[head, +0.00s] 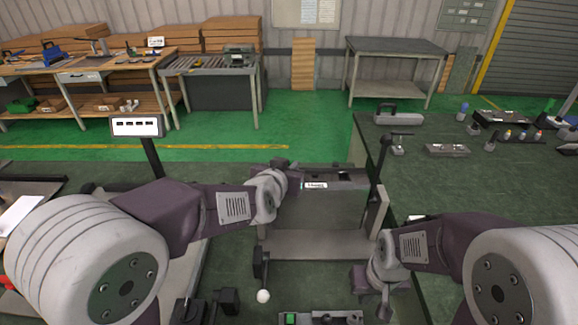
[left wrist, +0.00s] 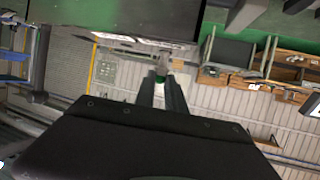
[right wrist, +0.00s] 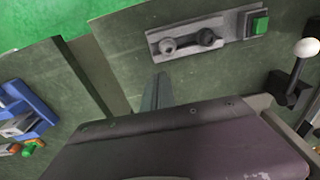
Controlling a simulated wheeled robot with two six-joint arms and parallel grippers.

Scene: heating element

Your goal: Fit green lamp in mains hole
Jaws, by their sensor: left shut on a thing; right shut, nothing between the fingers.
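My left gripper (left wrist: 160,88) is shut on a small lamp with a green part (left wrist: 161,77), which shows between the fingertips in the left wrist view. In the head view my left gripper (head: 283,172) is by the left end of a grey metal housing (head: 322,218), and the lamp is not distinguishable there. I cannot make out the mains hole. My right gripper (head: 384,305) points down, low at the right of the housing. In the right wrist view my right gripper (right wrist: 161,78) is shut and empty.
A lever with a white ball (head: 263,296) stands in front of the housing. A dark green bench (head: 440,195) with several tools is at the right. A display (head: 137,126) stands at the left.

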